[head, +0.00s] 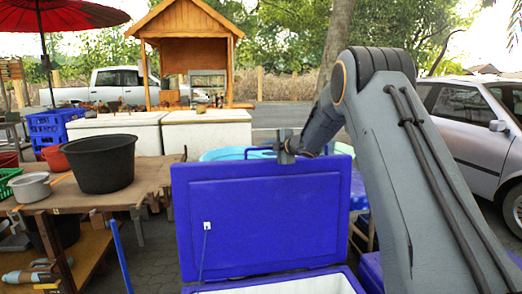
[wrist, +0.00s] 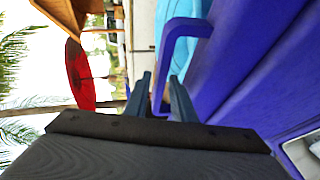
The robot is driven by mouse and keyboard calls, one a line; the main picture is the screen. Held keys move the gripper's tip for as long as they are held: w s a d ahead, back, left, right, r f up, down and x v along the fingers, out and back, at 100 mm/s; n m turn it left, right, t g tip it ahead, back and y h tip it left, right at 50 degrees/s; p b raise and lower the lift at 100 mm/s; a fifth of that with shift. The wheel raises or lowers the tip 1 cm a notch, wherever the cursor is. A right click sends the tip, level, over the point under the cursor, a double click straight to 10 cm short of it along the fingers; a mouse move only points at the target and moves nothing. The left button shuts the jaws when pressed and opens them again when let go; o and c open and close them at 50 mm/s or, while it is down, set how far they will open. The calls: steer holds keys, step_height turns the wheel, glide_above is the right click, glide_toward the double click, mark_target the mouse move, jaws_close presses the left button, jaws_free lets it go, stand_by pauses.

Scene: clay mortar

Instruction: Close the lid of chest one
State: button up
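A blue chest (head: 265,281) with a white inside rim stands at the bottom centre of the head view. Its blue lid (head: 260,225) stands upright, open. A blue handle bar sticks out from the lid's edge and shows clearly in the wrist view (wrist: 181,27). My gripper (head: 284,147) is at the lid's top edge. In the wrist view its two fingers (wrist: 160,78) lie on either side of the handle bar. Whether both fingers press on the bar cannot be made out.
A wooden table (head: 100,197) with a black tub (head: 101,163) and a grey pot (head: 31,187) stands to the left. Light blue round things (head: 228,154) and other blue boxes are behind and right of the lid. A silver car (head: 470,130) is at the right.

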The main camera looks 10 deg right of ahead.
steer(key=shift+x, duration=2.7)
jaws_close()
